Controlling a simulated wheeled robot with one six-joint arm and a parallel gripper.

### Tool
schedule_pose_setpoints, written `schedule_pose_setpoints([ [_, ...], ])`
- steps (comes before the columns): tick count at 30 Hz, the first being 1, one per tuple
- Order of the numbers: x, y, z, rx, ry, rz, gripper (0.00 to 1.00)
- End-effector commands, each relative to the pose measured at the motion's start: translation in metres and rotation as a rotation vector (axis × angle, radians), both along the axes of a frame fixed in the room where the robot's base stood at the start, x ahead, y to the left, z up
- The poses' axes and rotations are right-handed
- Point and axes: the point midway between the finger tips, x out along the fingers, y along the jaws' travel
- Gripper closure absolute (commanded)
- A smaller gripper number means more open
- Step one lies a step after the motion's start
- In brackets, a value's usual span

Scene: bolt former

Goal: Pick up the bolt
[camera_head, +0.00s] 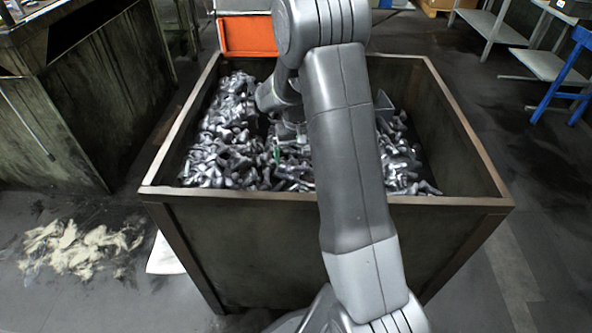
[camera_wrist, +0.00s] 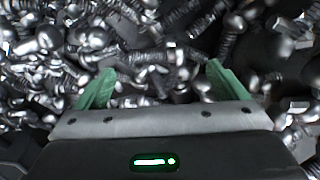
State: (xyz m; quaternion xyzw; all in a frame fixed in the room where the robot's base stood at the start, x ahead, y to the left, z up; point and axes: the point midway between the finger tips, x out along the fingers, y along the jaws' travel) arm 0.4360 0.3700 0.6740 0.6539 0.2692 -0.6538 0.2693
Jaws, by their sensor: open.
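Many shiny metal bolts (camera_head: 235,165) lie in a jumbled heap inside a large dark bin (camera_head: 330,199). In the wrist view the bolts (camera_wrist: 170,55) fill most of the upper picture, with round heads and threaded shanks at many angles. My gripper (camera_wrist: 157,85) is open, its two green fingers set wide apart just over the heap. Some bolts show between and beyond the fingers; I cannot tell whether the fingers touch any. No bolt is held. In the head view my arm hides the middle of the heap and most of my gripper.
The bin's raised walls surround the heap. An orange container (camera_head: 248,36) stands behind it. A dark machine or cabinet (camera_head: 85,110) is at the left, with pale debris (camera_head: 75,248) on the floor. Shelving (camera_head: 495,25) and a blue frame (camera_head: 575,85) stand at the right.

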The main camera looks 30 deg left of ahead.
Motion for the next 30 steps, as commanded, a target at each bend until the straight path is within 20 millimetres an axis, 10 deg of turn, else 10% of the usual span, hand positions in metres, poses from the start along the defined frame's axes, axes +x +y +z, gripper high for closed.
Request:
schedule_pose_setpoints([
  [14,0.000,-0.005,-0.041,0.001,-0.001,0.000,0.08],
  [23,0.000,-0.005,-0.041,0.000,0.000,0.000,0.60],
  [30,0.000,-0.005,-0.039,0.001,-0.001,0.000,0.60],
])
